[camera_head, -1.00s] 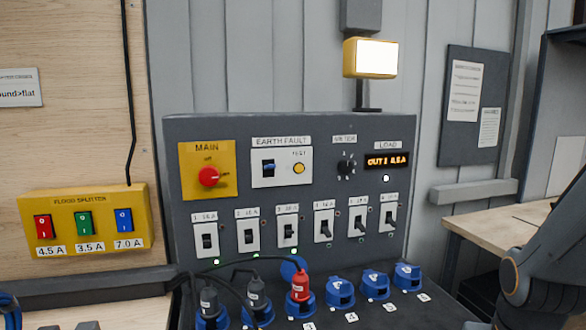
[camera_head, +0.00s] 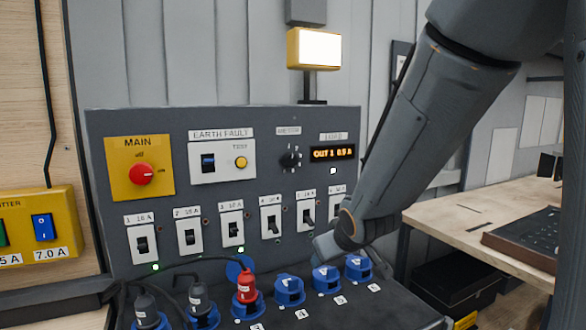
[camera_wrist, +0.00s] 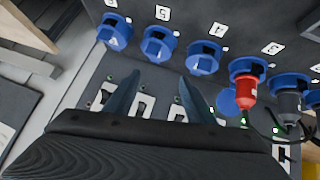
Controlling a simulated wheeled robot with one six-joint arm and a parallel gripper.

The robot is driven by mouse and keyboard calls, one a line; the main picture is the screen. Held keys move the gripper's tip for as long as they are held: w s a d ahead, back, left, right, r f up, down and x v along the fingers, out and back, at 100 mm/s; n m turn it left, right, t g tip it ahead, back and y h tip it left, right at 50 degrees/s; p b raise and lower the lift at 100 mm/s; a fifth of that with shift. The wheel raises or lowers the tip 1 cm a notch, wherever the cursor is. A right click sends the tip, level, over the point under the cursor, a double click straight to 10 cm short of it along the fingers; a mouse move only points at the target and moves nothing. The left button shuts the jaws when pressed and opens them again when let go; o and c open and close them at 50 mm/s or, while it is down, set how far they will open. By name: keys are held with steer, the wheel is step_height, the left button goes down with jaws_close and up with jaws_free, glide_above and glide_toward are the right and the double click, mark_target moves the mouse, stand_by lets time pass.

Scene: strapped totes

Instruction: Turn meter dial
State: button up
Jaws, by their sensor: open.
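The meter dial (camera_head: 291,158) is a small black knob on the grey panel (camera_head: 225,120), below a small label. My arm reaches down in front of the panel's right side, right of and below the dial. In the wrist view my gripper (camera_wrist: 156,82) is open and empty, its two dark fingers apart over the panel between the blue sockets (camera_wrist: 157,43) and the breaker switches. The dial is not visible in the wrist view.
A row of breaker switches (camera_head: 231,230) sits below the dial. Plugs stand in the left sockets, one of them red (camera_head: 246,288), with black cables. A red main switch (camera_head: 141,174) is at upper left. A wooden bench (camera_head: 470,215) stands at right.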

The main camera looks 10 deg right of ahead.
steer(key=w+r+n+t+b, duration=0.1)
steer(key=w+r+n+t, duration=0.1)
steer(key=w+r+t, duration=0.35)
steer(key=n+t+y+b, duration=0.2)
steer(key=n+t+y, duration=0.1)
steer(key=n+y, duration=0.2)
glide_toward(292, 160)
steer(key=p+x, duration=0.1)
steer(key=x, duration=0.7)
steer(key=shift+p, duration=0.35)
steer(key=c, duration=1)
steer(key=shift+c, duration=0.2)
